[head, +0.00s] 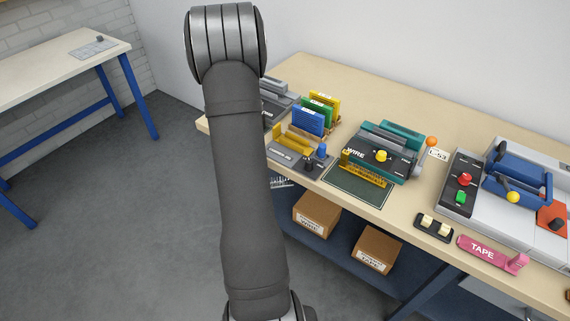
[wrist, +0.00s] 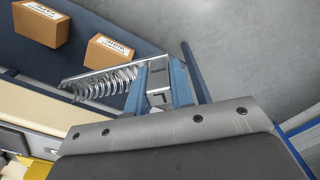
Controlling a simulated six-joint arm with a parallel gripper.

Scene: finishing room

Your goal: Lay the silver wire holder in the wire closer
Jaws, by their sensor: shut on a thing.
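The silver wire holder (wrist: 105,82) is a flat metal bar with a row of wire loops along one side. My gripper (wrist: 159,84) is shut on it near its labelled end in the wrist view. In the head view my arm hides the gripper. A small part of the holder (head: 282,183) shows just right of my arm, in front of the table's near edge. The wire closer (head: 388,147), a teal and grey machine marked WIRE with a yellow knob and an orange-balled lever, stands on the table to the right, apart from the holder.
A gold comb-like holder (head: 364,169) is at the dark green mat (head: 358,193) before the closer. Coloured blocks (head: 310,121) stand left of it. A blue-handled machine (head: 516,175), black piece (head: 433,227) and pink tape dispenser (head: 491,252) lie right. Boxes (head: 378,249) sit on the shelf below.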

